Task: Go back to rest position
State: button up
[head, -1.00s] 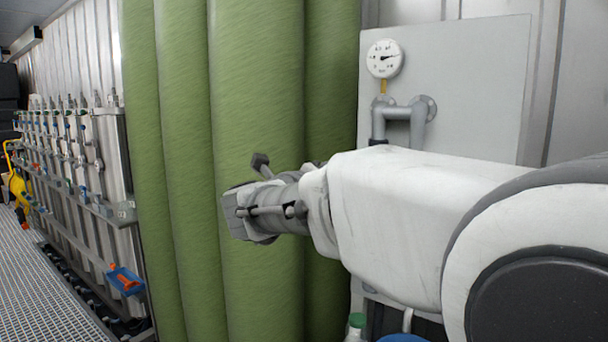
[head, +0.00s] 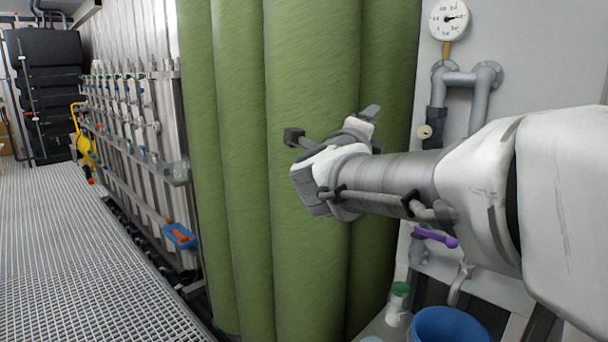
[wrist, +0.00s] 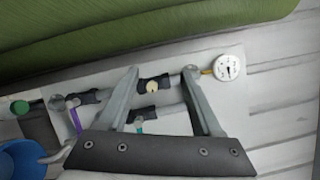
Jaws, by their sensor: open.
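My gripper (wrist: 160,78) is open and empty in the wrist view, its two fingers spread apart over the grey panel with its pipework. The fingers are mostly hidden there behind the wrist.
A gauge (head: 449,19) and grey pipe (head: 472,79) are on the panel at right, with a purple-handled valve (head: 436,237) below. A blue bucket (head: 448,325) and green-capped bottle (head: 398,304) stand underneath. Steel membrane vessels (head: 140,130) line the left; the grating walkway (head: 80,255) is clear.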

jog(key=s+a+f+n+g+y, duration=0.5)
jog(key=s+f+n+y, duration=0.45)
jog(key=n, duration=0.85)
jog(key=s+d+f+n+g+h, duration=0.1)
jog(key=s+d+f+n+g, duration=0.25)
jog(key=s+f, duration=0.4)
jog(key=s+d+f+n+g+h, duration=0.1)
jog(key=s+d+f+n+g, duration=0.2)
jog(key=s+f, duration=0.45)
jog(key=s+r+n+p, duration=0.1)
jog(key=s+r+p, duration=0.2)
jog(key=r+p, duration=2)
jog(key=shift+d+r, duration=0.25)
jog(key=shift+d, duration=0.15)
